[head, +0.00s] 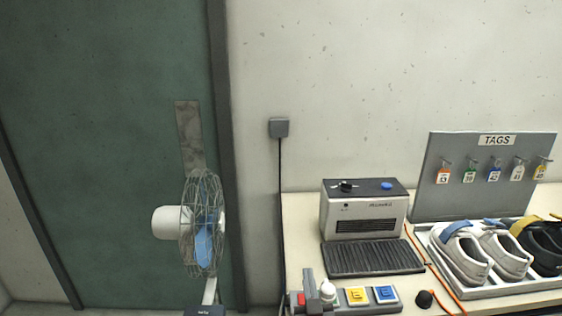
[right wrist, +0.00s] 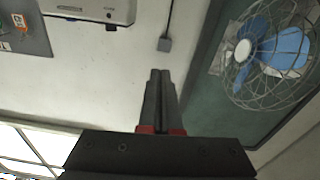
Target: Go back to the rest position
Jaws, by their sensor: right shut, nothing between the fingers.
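The gripper is shut and empty, with bare wall and door beyond the tips. My left gripper is not in view.
The table (head: 300,225) bears a grey machine (head: 364,212), buttons (head: 386,294), a TAGS board (head: 428,190) and shoes (head: 465,255). A fan (head: 203,225) stands left of it, before a green door (head: 100,130). An outlet (head: 279,127) is on the wall.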

